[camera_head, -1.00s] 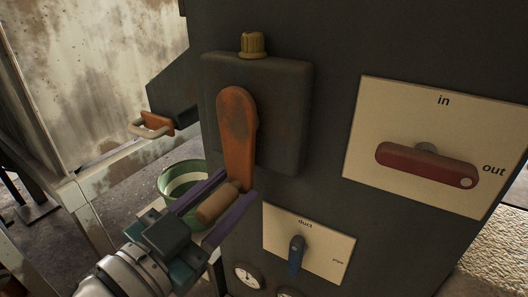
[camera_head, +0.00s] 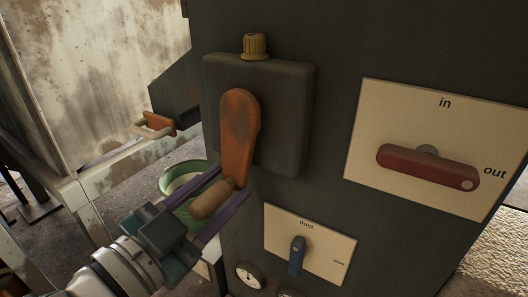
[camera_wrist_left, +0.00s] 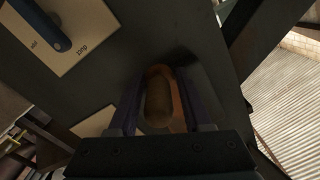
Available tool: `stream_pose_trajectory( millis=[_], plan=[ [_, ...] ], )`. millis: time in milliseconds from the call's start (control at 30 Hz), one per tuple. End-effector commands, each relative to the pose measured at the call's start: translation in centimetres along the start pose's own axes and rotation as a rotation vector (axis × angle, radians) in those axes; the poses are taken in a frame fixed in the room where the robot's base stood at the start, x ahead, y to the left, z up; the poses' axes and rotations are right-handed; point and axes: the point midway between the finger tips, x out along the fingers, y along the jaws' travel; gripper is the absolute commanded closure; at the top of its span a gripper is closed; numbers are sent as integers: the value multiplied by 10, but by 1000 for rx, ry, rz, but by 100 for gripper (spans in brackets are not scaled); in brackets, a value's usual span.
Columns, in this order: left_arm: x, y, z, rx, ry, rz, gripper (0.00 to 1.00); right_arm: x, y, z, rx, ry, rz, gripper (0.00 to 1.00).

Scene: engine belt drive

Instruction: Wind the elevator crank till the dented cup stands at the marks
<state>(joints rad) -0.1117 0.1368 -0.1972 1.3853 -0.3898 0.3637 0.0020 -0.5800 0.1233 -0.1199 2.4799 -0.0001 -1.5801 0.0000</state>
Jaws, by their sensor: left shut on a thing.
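The elevator crank is an orange, rust-stained arm (camera_head: 238,135) on a dark box on the cabinet front. It hangs almost straight down. Its tan handle (camera_head: 211,200) sticks out at the lower end. My left gripper (camera_head: 226,192) is shut on this handle, with purple fingers on both sides of it. In the left wrist view the handle (camera_wrist_left: 158,98) lies between the fingers, with the orange arm partly hidden behind it. The dented cup and the marks cannot be made out. My right gripper is not in view.
A yellow knob (camera_head: 254,45) sits atop the box. At right is an in/out plate with a red lever (camera_head: 428,167). Below is a duct plate with a blue lever (camera_head: 297,256), near gauges (camera_head: 249,276). A green-rimmed bucket (camera_head: 176,179) stands behind my left gripper.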

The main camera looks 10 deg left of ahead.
Motion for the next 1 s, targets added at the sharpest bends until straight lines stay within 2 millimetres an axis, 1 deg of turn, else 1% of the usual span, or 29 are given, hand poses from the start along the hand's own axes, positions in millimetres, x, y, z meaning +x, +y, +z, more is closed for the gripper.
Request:
stream_pose_trajectory(
  millis=[200,467,767,1000],
  plan=[
    [0,-17,4,199,-2,2,100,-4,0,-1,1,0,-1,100],
    [0,-40,3,446,-2,2,100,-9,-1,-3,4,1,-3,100],
    [0,-64,-5,731,-2,1,100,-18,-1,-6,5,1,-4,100],
    [0,-82,-16,958,-2,0,100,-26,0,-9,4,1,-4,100]
  ],
)
